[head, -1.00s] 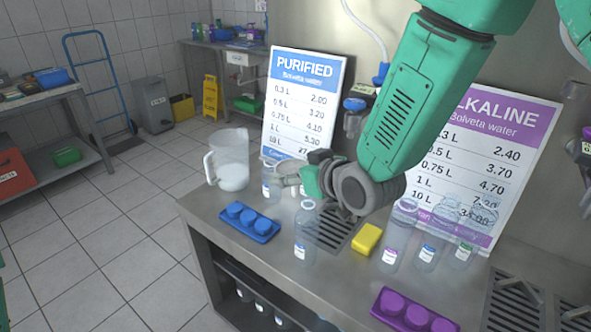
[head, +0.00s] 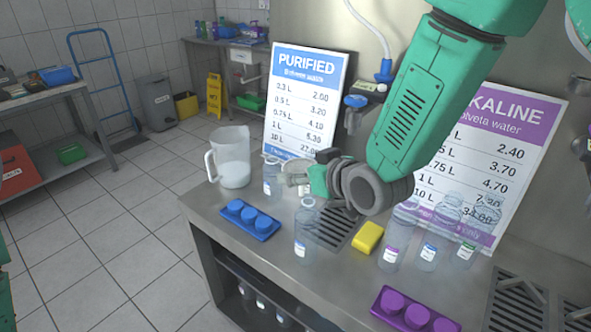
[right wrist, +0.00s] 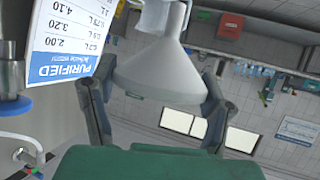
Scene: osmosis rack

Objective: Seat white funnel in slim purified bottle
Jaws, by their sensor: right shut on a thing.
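My right gripper (head: 318,178) is above the counter, beside the purified sign. It is shut on the white funnel (right wrist: 160,75), whose cone lies between the two fingers in the right wrist view. That view is upside down, so the spout points down. In the head view only a pale part of the funnel (head: 296,170) shows left of the gripper. A clear bottle with a blue label (head: 272,181) stands just left of the funnel. Another clear blue-labelled bottle (head: 305,240) stands nearer, below the gripper. I cannot tell funnel-to-bottle contact. My left gripper is not in view.
A white jug (head: 232,158) stands at the counter's left end. A blue cap tray (head: 250,220), a yellow sponge (head: 368,237) and a purple cap tray (head: 413,312) lie on the counter (head: 340,285). Several bottles stand right, before the alkaline sign (head: 510,120).

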